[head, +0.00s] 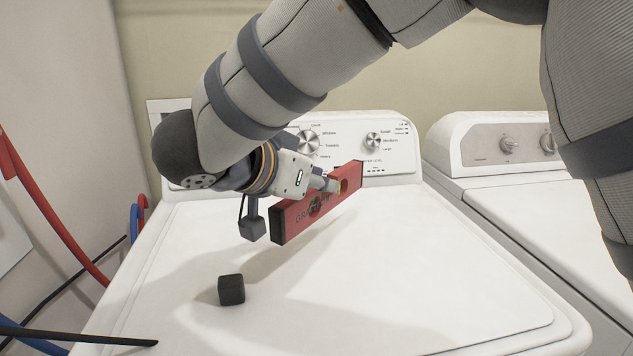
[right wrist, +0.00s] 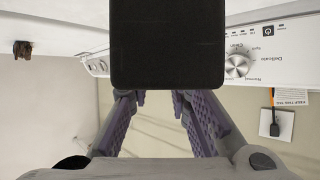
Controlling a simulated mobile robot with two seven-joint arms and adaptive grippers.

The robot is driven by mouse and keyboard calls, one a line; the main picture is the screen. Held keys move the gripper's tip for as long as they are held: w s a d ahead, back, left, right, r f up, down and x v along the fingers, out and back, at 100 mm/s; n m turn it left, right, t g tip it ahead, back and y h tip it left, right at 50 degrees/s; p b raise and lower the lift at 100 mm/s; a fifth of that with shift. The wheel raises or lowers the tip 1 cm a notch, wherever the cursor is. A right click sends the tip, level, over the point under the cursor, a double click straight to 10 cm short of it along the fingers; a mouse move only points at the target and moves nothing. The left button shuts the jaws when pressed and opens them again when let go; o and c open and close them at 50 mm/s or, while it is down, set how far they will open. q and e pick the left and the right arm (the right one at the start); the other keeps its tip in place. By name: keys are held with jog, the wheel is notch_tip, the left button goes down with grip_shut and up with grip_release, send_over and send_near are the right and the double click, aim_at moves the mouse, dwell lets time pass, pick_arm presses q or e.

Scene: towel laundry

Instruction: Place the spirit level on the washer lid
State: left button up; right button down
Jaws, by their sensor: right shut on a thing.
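The spirit level (head: 300,216) is a red bar with dark end caps, seen in the head view above the washer lid (head: 400,265). My right gripper (head: 333,185) is shut on the level near its far half. The level's broad printed side faces the head camera. It appears apart from the lid, with a soft shadow beneath it. In the right wrist view, a black square face, apparently the level's near end cap (right wrist: 168,45), hides much of the space beyond the right gripper's fingers (right wrist: 158,100). My left gripper is not in view.
A small black cube (head: 231,290) sits on the lid at front left. The control panel (head: 345,140) rises at the lid's back, close to the level's far end. Another white machine (head: 550,200) stands at right. Red (head: 55,225) and blue hoses are at left. The lid's front right is clear.

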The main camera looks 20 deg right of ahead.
aim_at(317, 216)
jog(key=shift+w, duration=0.15)
jog(key=f, duration=0.5)
jog(key=shift+s+f, duration=0.25)
jog(key=shift+f, duration=0.45)
jog(key=shift+f, duration=0.6)
jog(key=c, duration=1.4)
grip_release()
jog(key=shift+a, duration=0.1)
